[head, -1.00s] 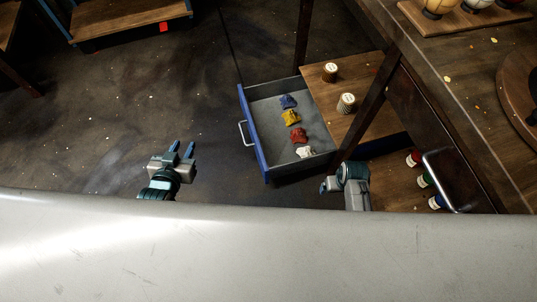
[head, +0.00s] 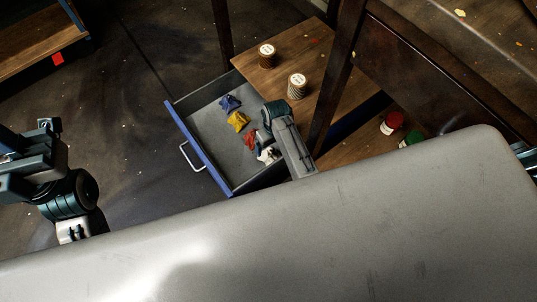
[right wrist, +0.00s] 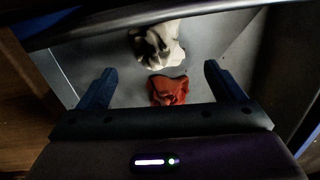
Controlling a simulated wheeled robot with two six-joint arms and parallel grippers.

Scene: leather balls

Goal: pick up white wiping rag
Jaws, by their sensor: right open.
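The white rag (head: 267,155) lies crumpled in the open drawer (head: 187,130), at its near right end beside the red rag (head: 251,140). My right gripper (head: 264,138) is over that end of the drawer, and its arm hides part of it. In the right wrist view the right gripper (right wrist: 161,86) is open and empty. The red rag (right wrist: 168,90) shows between its fingers, and the white rag (right wrist: 157,45) shows beyond them, near the top. My left gripper (head: 25,160) is at the left edge, partly cut off; its fingers are unclear.
Yellow (head: 238,121) and blue (head: 230,103) rags lie farther along the drawer. Round stacks (head: 297,86) stand on the wooden shelf (head: 285,60) to its right. A dark table leg (head: 337,85) rises close to the right arm. Floor left of the drawer is clear.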

